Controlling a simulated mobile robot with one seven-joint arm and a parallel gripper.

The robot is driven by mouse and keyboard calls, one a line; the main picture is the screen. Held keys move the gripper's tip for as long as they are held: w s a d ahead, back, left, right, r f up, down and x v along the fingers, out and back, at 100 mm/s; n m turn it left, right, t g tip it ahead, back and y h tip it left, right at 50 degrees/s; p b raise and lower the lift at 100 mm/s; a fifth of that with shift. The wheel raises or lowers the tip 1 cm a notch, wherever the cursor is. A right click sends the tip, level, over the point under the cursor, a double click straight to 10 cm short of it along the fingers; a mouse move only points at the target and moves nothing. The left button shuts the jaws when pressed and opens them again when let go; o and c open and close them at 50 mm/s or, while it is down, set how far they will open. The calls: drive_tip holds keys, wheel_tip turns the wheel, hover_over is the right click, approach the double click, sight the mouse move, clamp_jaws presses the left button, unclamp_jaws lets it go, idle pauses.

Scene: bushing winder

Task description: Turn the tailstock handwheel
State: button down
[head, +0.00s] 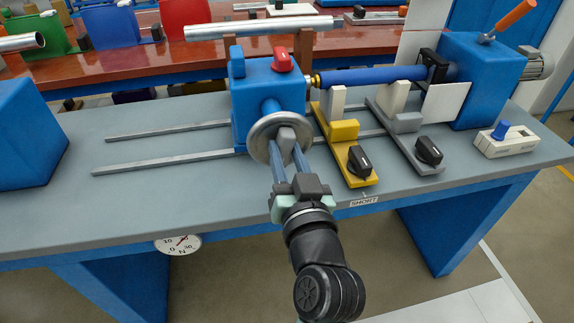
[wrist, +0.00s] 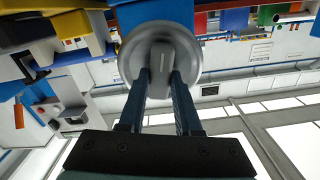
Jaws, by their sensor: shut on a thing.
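The tailstock (head: 262,90) is a blue block on the grey bench, with a red knob (head: 283,60) on top. Its handwheel (head: 264,125) is a round grey metal disc on the tailstock's near side, with a grey grip piece at its centre. My gripper (head: 288,150) reaches it from the front, its two blue fingers shut on that centre piece. In the wrist view the handwheel (wrist: 187,48) fills the upper middle, and the fingers of my gripper (wrist: 161,78) lie on both sides of the centre piece. The wheel's lower right part is partly hidden by the fingers in the head view.
A blue rod (head: 365,75) runs from the tailstock to the blue headstock (head: 480,75). Yellow (head: 341,130) and grey (head: 405,133) supports with black knobs stand close on the right. Two rails (head: 160,163) lie on clear bench to the left. A dial gauge (head: 178,243) hangs at the front edge.

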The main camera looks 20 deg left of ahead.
drive_tip(key=n+b, duration=0.3)
drive_tip(key=n, duration=0.1)
drive_tip(key=shift+f, duration=0.15)
drive_tip(key=shift+n+b, duration=0.8)
drive_tip(key=shift+b, duration=0.05)
drive_tip(key=shift+r, duration=0.2)
drive_tip(key=c, duration=0.6)
unclamp_jaws()
drive_tip(key=shift+a, duration=0.1)
drive_tip(key=v, duration=1.3)
